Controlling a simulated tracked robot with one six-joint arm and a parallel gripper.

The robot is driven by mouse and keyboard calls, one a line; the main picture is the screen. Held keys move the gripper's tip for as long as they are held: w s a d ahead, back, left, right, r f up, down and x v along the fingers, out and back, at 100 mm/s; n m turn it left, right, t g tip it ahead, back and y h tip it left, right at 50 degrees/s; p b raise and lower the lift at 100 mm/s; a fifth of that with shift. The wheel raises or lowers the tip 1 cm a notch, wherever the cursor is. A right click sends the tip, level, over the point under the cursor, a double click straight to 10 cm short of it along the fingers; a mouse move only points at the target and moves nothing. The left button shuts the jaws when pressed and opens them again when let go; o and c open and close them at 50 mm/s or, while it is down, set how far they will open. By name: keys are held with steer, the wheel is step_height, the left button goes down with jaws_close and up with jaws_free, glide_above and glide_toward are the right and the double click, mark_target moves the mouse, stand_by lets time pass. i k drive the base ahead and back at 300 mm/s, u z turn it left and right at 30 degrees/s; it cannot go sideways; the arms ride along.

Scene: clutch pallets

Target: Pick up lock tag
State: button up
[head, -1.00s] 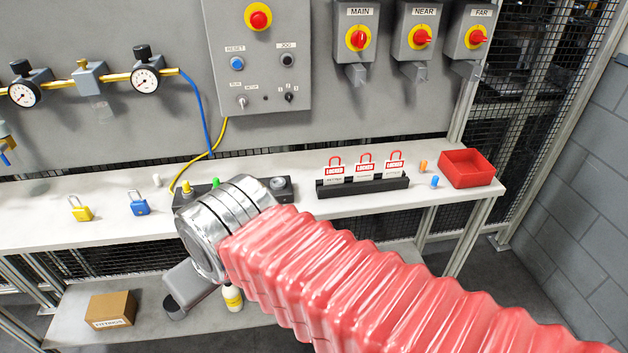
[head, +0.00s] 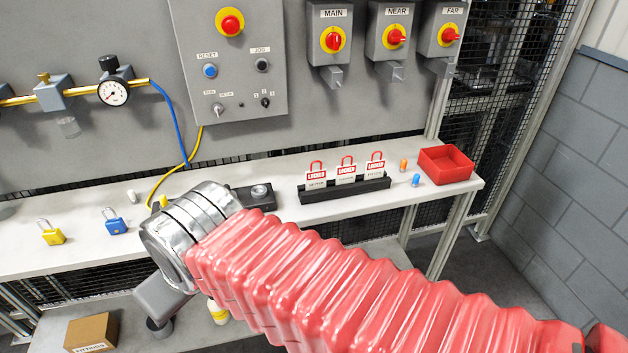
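Three lock tags stand upright in a black rack on the white bench in the head view: a left tag (head: 316,176), a middle tag (head: 346,171) and a right tag (head: 376,165). Each is white with a red "LOCKED" band and a red shackle loop; the smaller print is unreadable. The black rack (head: 350,192) holds their lower ends. My red ribbed arm crosses from the lower right to a metal cuff left of the rack. A grey wrist part hangs below the cuff. My gripper's fingers are not visible, and no tag is displaced from the rack.
A red bin (head: 446,165) stands right of the rack, with an orange plug (head: 403,165) and a blue plug (head: 415,180) beside it. A yellow padlock (head: 52,236) and a blue padlock (head: 115,225) are at left. Switch boxes (head: 331,40) hang above the bench.

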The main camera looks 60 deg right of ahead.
mark_target(316, 179)
steer(key=i, duration=0.9)
steer(key=u, duration=0.05)
